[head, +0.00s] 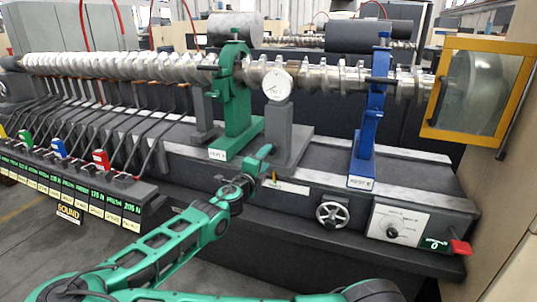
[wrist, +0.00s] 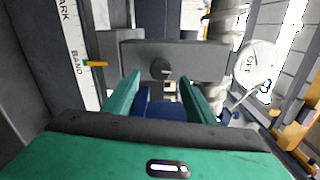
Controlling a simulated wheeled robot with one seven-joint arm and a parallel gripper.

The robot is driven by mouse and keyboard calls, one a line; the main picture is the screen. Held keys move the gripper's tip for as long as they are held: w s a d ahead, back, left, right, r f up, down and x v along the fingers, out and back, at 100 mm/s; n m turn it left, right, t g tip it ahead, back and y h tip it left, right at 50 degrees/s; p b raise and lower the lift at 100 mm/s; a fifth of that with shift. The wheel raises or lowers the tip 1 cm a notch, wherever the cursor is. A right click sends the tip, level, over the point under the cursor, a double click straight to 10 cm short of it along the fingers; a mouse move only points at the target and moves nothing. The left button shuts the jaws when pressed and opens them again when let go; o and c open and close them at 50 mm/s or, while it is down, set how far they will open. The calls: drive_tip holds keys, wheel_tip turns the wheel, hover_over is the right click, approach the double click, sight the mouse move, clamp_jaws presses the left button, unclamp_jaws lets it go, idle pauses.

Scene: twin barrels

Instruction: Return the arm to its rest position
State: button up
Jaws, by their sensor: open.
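My gripper (head: 262,158) is at the end of my green arm, low in front of the machine bed, close to the foot of the grey gauge post (head: 283,132). In the wrist view my gripper (wrist: 162,88) has two green fingers standing apart with nothing held between them. Ahead of the fingers is a grey block (wrist: 205,60) with a black knob (wrist: 161,68). My arm reaches up from the bottom of the head view, bent at the elbow.
A green stand (head: 237,100) and a blue stand (head: 368,120) rise from the bed (head: 330,172). A round dial (head: 278,85) tops the grey post. A handwheel (head: 333,214), a control panel (head: 398,224) and a lever bank (head: 75,185) line the front. Floor shows at lower left.

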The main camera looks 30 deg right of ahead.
idle(0.3)
drive_tip(key=s+d+f+m+g, duration=0.5)
drive_tip(key=s+d+m, duration=0.1)
drive_tip(key=d+m, duration=0.15)
drive_tip(key=s+d+f+m+g+y, duration=0.25)
drive_tip(key=s+f+m+g, duration=0.2)
drive_tip(key=s+m, duration=0.35)
drive_tip(key=s+d+f+m+g+y, duration=0.25)
drive_tip(key=s+f+m, duration=0.25)
drive_tip(key=s+m, duration=0.25)
drive_tip(key=s+a+r+m+y, duration=0.4)
drive_tip(key=s+a+r+m, duration=0.3)
drive_tip(key=s+m, duration=0.3)
drive_tip(key=s+a+r+m+t+y, duration=0.1)
drive_tip(key=s+a+r+m+y, duration=0.4)
drive_tip(key=m, duration=1)
drive_tip(key=s+a+r, duration=0.3)
drive_tip(key=s+r, duration=0.1)
drive_tip(key=s, duration=0.1)
drive_tip(key=shift+s, duration=0.35)
